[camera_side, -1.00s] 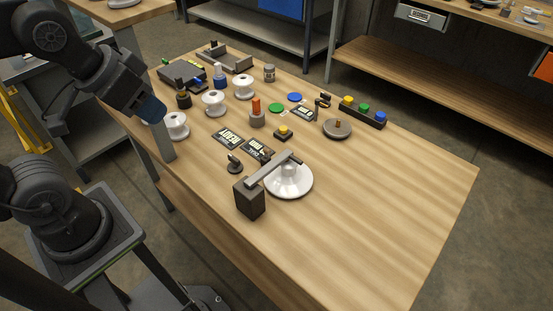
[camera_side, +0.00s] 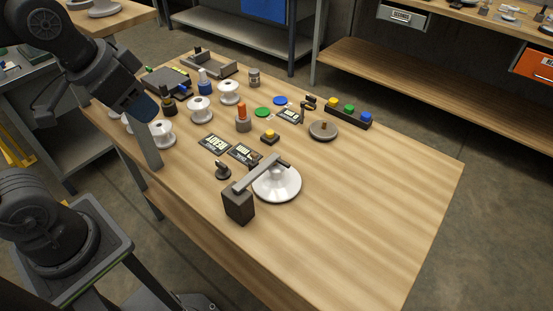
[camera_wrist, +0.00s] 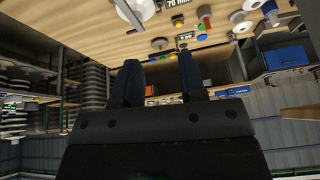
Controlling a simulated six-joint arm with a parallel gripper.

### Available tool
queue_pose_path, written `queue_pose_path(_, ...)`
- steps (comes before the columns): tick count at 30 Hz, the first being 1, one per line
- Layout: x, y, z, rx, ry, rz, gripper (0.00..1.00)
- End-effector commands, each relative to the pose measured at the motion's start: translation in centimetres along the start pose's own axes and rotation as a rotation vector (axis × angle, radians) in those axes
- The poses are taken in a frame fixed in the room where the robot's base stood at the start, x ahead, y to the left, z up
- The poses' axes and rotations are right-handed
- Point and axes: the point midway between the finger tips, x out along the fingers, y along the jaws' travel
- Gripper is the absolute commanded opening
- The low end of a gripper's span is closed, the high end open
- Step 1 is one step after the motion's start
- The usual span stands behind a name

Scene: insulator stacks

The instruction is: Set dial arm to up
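I take the dial arm (camera_side: 259,174) to be the flat grey bar on a dark block (camera_side: 238,205). It reaches from the block up and right over a white round disc (camera_side: 278,186), and its dark tip is above the disc. Whether the bar touches the disc I cannot tell. My gripper (camera_side: 143,108) is at the left edge of the table, well apart from the dial arm. In the wrist view my gripper (camera_wrist: 160,82) has two dark fingers spread apart with nothing between them. A white round object shows at the top there, but the dial arm is not clear.
White spools (camera_side: 200,109) stand at the table's left. Cards (camera_side: 245,153), a small black lever (camera_side: 222,171), a yellow button (camera_side: 269,137) and a grey disc with a brown knob (camera_side: 323,130) lie mid-table. A button bar (camera_side: 348,112) is behind. The table's right front is clear.

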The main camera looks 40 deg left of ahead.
Motion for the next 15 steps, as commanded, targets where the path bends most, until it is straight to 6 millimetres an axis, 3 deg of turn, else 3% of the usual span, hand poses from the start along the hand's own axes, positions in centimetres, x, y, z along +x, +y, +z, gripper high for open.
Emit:
queue_pose_path(8, 1.7, 1.7, -8.8, 0.43, -0.182, 0.092, 0.38)
queue_pose_path(15, 6.5, 4.5, -15.4, 0.818, -0.318, 0.222, 0.38)
